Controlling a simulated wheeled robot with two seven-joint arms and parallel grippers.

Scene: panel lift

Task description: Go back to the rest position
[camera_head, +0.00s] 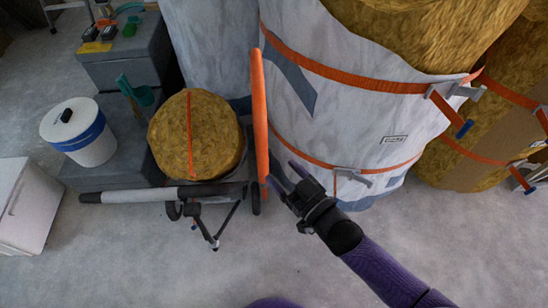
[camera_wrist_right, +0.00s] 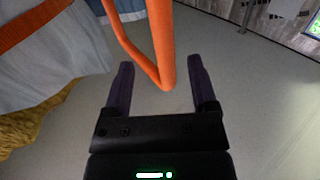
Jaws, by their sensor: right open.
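My right gripper (camera_head: 284,180) is open and empty beside the lower end of an upright orange bar handle (camera_head: 260,120) in the head view. In the right wrist view its two dark fingers (camera_wrist_right: 162,66) stand apart, and the bent end of the orange handle (camera_wrist_right: 155,72) shows between them in the picture. The fingers do not visibly touch the handle; the exact gap in depth cannot be told. My left gripper is not in view.
Large wrapped insulation rolls (camera_head: 365,125) with orange straps stand just beyond my right gripper. A grey tube with black ends (camera_head: 150,195) lies left of the handle. A white bucket (camera_head: 78,130) and white box (camera_head: 22,205) stand farther left. The front floor (camera_head: 130,265) is clear.

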